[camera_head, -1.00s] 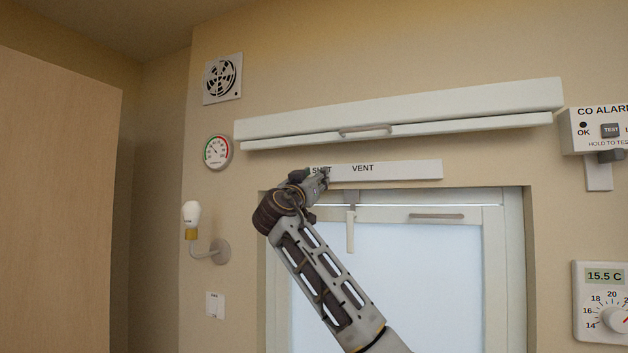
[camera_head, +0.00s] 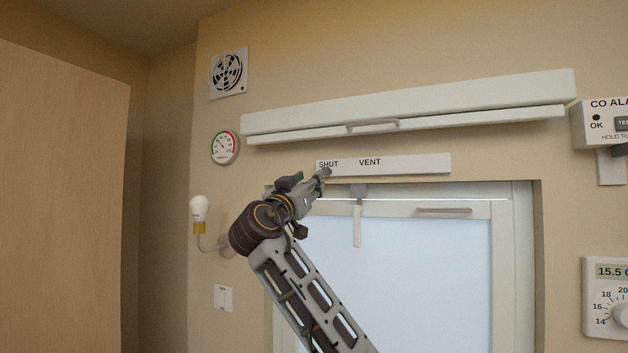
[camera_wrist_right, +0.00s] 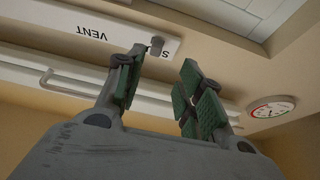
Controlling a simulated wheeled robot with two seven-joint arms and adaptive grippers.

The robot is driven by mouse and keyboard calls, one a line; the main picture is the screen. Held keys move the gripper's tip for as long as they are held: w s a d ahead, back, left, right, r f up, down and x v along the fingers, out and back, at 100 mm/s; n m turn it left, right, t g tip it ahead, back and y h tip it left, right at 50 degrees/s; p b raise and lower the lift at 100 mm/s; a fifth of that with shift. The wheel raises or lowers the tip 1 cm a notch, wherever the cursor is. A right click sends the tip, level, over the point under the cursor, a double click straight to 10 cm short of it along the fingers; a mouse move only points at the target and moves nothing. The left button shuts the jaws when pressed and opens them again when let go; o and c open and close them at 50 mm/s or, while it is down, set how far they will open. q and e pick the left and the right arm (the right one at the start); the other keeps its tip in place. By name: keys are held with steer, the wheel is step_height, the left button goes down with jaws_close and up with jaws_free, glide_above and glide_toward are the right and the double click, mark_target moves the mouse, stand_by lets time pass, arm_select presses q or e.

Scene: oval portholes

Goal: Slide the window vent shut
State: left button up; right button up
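The vent (camera_head: 415,164) is a long white strip marked SHUT and VENT above the window. It shows upside down in the right wrist view (camera_wrist_right: 55,22). A small grey knob (camera_wrist_right: 157,46) stands out from it over the SHUT marking, partly covering the letters. In the head view the knob blends with my fingertips just below SHUT. My right gripper (camera_head: 314,182) is at the strip's left end. In the wrist view the right gripper (camera_wrist_right: 162,60) is open and empty, with the knob beyond the tips, nearer the left finger. My left gripper is out of view.
A white blind case with a handle (camera_head: 373,124) runs above the strip. The window (camera_head: 430,270) lies below, with a hanging lever (camera_head: 357,222). A round gauge (camera_head: 225,147), lamp (camera_head: 199,212) and fan grille (camera_head: 228,73) are on the left wall area. A CO alarm (camera_head: 603,122) is at right.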

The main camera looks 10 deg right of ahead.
steer(key=shift+v, duration=1.6)
steer(key=shift+f, duration=0.1)
